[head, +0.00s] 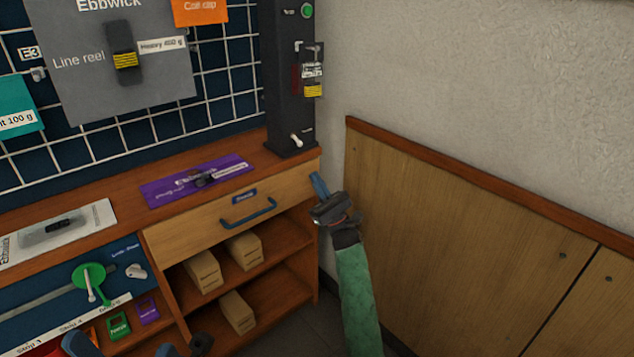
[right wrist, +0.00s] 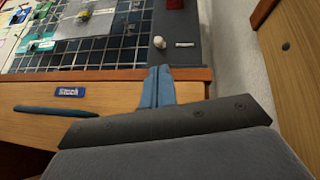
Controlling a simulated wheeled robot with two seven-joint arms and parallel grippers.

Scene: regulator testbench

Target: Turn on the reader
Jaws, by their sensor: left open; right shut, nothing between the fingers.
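A dark upright post (head: 290,85) stands at the back right end of the bench; I take it to be the reader. A white toggle switch (head: 296,140) sits low on its front, and also shows in the right wrist view (right wrist: 159,41) beside a small, unreadable label. A green round button (head: 307,10) is near the top of the post. My right gripper (head: 319,184) is shut and empty, in front of and below the switch and apart from it. Its blue fingers (right wrist: 155,80) show in the right wrist view. My left gripper (head: 120,347) is open, partly cut off at the bottom edge.
A drawer with a blue handle (head: 249,213) is under the bench top. A purple mat (head: 165,191) with a dark item lies left of the post. A tagged item (head: 311,75) hangs on the post. A wood-panelled wall (head: 450,220) closes off the right side.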

